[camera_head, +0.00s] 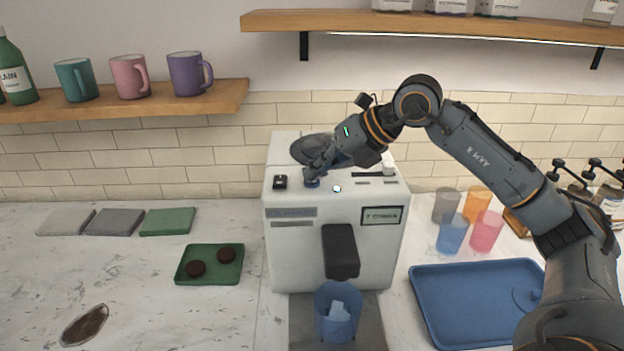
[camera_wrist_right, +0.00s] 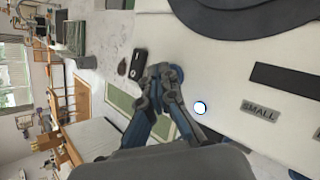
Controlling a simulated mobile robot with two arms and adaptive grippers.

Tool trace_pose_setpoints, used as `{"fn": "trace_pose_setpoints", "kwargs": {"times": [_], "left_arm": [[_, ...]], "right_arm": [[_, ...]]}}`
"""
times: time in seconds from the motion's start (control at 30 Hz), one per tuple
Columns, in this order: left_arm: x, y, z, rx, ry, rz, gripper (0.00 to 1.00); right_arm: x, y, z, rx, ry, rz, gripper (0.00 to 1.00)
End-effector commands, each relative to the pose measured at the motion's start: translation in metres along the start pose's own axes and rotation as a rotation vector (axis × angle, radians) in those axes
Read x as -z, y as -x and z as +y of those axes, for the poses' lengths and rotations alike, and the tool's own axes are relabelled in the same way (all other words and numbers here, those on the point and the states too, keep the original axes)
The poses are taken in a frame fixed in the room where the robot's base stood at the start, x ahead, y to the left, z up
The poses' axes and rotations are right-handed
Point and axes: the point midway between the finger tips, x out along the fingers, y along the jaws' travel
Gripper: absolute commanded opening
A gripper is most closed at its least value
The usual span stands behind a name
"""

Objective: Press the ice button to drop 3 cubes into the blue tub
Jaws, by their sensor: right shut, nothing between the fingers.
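The white ice machine (camera_head: 290,240) stands on the counter in the head view. The blue tub (camera_head: 336,322) sits under its dark chute (camera_head: 340,250) with pale ice (camera_head: 338,311) inside; I cannot tell how many cubes. My right gripper (camera_head: 312,178) is shut and empty, its fingertips down at a blue round button (camera_head: 312,184) on the machine's top. The right wrist view shows the shut fingertips (camera_wrist_right: 162,72) over the blue button (camera_wrist_right: 177,73), partly hiding it; I cannot tell if it is pressed. The front display (camera_head: 382,215) ends in "CUBES"; its first character is unclear. My left gripper is not in view.
A black switch (camera_head: 280,181) and a lit white round button (camera_head: 337,189) flank the blue button. A blue tray (camera_head: 470,300) and several coloured cups (camera_head: 452,235) are at the right. A green tray with two dark cookies (camera_head: 226,255) lies at the left.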

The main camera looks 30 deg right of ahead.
Motion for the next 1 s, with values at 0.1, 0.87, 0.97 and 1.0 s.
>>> {"fn": "trace_pose_setpoints", "kwargs": {"times": [0.1, 0.87, 0.97, 1.0], "left_arm": [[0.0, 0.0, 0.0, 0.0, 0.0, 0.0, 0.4], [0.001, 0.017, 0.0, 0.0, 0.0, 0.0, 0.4], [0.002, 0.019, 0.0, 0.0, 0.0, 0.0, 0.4], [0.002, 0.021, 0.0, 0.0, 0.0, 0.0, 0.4]], "right_arm": [[0.001, -0.001, 0.0, 0.001, 0.0, 0.003, 0.0], [-0.009, 0.013, 0.009, 0.001, 0.0, 0.002, 0.0], [-0.011, 0.015, 0.011, 0.001, 0.0, 0.001, 0.0], [-0.012, 0.016, 0.012, 0.001, 0.0, 0.001, 0.0]]}}
